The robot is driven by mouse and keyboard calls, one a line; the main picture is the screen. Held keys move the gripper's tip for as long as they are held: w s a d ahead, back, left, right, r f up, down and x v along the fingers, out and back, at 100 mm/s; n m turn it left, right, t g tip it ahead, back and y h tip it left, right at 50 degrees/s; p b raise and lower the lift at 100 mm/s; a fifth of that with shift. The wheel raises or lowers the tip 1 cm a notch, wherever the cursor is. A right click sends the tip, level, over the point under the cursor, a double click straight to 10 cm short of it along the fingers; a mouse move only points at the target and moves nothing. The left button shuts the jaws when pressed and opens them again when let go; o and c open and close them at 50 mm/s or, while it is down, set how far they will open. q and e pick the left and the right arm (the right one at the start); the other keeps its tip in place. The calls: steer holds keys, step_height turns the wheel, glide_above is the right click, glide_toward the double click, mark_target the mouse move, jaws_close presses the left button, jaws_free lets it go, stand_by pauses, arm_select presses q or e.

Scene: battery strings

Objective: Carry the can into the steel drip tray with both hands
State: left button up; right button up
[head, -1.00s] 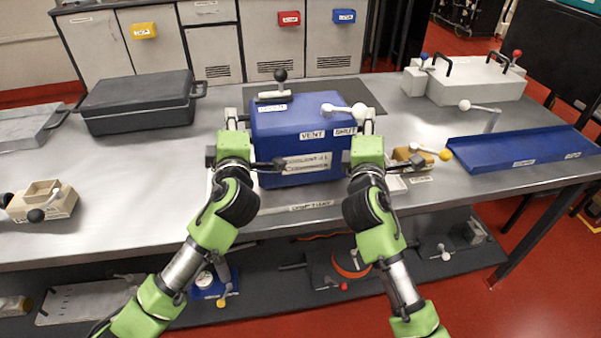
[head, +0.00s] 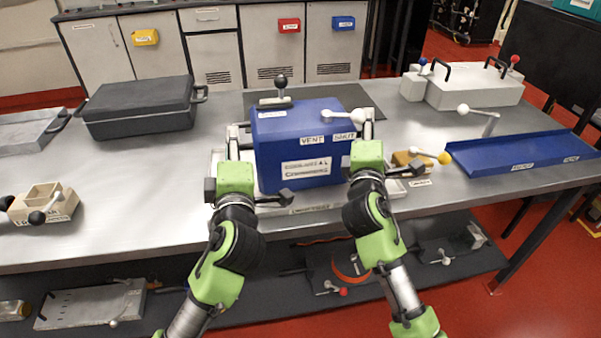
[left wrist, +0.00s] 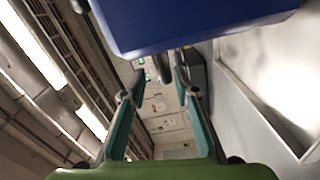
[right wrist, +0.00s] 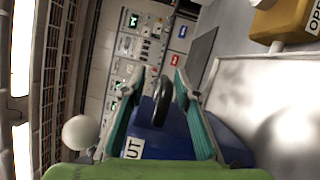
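The can is a blue box (head: 290,140) labelled VENT and SHUT. It stands upright within the outline of the steel drip tray (head: 312,209), whose rim shows in front and at both sides; its underside is hidden. My left gripper (head: 233,140) is open and empty, a little left of the can, whose blue body fills the top of the left wrist view (left wrist: 190,20). My right gripper (head: 368,125) is at the can's right side. In the right wrist view its fingers stand apart on either side of a black handle (right wrist: 162,102) on the can.
A dark case (head: 138,108) stands at left and a beige fixture (head: 45,203) at front left. A tan valve block (head: 408,158) with a yellow knob sits close right of the tray. A blue trough (head: 520,152) and a white box (head: 470,85) are farther right.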

arm_select(q)
steer(key=v, duration=0.4)
steer(key=shift+s, duration=0.2)
arm_select(e)
steer(key=s+a, duration=0.2)
steer(key=s, duration=0.9)
steer(key=shift+s+f, duration=0.4)
